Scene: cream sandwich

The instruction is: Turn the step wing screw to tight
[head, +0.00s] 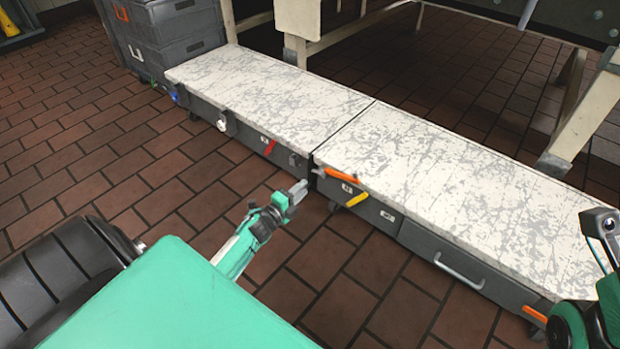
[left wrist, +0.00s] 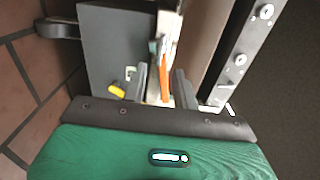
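The step is a long, low bench with a scratched white top (head: 430,150) and a dark grey front. An orange lever (head: 342,177) and a yellow lever (head: 357,198) stick out of its front near the seam. I cannot tell which small fitting is the wing screw. My left gripper (head: 300,188) is just in front of the seam, left of the orange lever. In the left wrist view its fingers (left wrist: 161,88) are apart, with the orange lever (left wrist: 164,75) showing between them; contact cannot be told. My right arm shows at the right edge; its fingers do not show.
A red lever (head: 270,147), a pale knob (head: 222,124) and a blue fitting (head: 176,96) line the left front section. A drawer handle (head: 458,270) juts out at right. Grey crates (head: 165,35) stand behind left. Brick floor (head: 130,180) is clear in front.

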